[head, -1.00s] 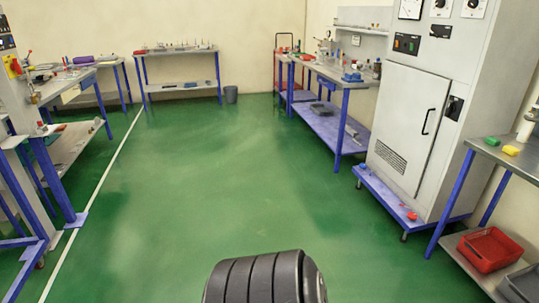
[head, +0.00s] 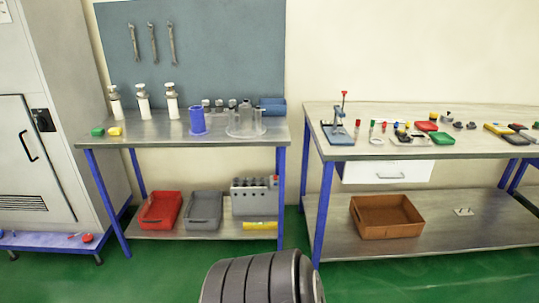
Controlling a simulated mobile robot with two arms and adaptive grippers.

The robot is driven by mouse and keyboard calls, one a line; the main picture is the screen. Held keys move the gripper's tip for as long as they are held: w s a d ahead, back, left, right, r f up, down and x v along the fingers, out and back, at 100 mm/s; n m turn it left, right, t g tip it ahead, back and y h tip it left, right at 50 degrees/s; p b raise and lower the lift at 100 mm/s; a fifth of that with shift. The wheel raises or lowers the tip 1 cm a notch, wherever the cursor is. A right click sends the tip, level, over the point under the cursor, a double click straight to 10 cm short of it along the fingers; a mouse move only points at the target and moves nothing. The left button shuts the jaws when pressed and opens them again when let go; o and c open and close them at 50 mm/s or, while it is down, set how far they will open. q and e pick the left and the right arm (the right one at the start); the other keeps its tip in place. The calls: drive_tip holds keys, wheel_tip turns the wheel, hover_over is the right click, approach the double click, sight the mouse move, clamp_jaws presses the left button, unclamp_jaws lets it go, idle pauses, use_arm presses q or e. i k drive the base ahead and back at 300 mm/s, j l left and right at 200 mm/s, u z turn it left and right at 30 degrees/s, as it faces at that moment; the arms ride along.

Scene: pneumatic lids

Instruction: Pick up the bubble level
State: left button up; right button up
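A small yellow bar (head: 260,225), which looks like the bubble level, lies at the right end of the lower shelf (head: 178,234) of the left workbench. It is at the shelf's front edge, just in front of a grey block (head: 253,204) with several round-topped parts. It is too small to make out a vial. Neither of my grippers is in the head view.
A red bin (head: 160,211) and a grey bin (head: 203,211) share that shelf. The right workbench (head: 470,148) has a drawer (head: 388,172) and a brown tray (head: 387,217) below. A grey cabinet (head: 35,110) stands left. Green floor lies in front.

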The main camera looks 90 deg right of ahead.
sight(251, 226)
drive_tip(key=z, duration=2.7)
